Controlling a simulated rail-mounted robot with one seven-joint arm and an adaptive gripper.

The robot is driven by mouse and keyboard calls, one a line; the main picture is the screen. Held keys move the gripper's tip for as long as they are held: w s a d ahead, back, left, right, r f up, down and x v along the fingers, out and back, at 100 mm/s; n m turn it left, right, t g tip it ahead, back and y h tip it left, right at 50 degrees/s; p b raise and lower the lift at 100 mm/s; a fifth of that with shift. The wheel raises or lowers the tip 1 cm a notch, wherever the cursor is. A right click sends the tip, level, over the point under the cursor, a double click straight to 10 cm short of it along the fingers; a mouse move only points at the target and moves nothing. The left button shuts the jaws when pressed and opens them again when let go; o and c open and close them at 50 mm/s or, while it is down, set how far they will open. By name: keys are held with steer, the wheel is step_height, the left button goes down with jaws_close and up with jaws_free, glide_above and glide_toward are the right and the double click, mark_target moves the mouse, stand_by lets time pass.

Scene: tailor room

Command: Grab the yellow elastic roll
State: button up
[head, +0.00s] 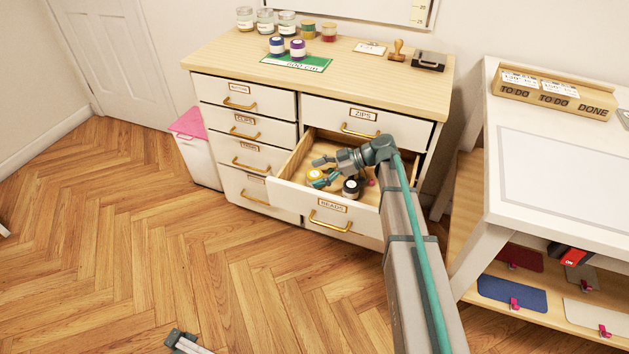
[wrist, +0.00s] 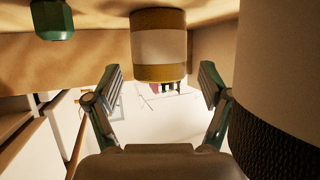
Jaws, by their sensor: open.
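The yellow elastic roll (head: 313,175) lies in the open drawer (head: 299,154), near its left side. In the wrist view the yellow roll (wrist: 159,72) has a white band around its middle and sits ahead, between the lines of my two fingers. My gripper (head: 319,172) reaches into the drawer from the right; it also shows in the wrist view (wrist: 161,82). It is open, its fingers apart on either side of the roll's near end. I cannot tell whether they touch it.
A black roll (head: 351,189) is close beside my gripper; a large dark-ended roll (wrist: 285,140) fills the wrist view's right side. A green item (wrist: 51,18) shows at upper left. The cabinet top (head: 230,62) holds jars and two spools. A white table (head: 500,150) stands at right.

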steer(key=shift+a+f, duration=0.3)
steer(key=shift+a, duration=0.25)
steer(key=c, duration=1.2)
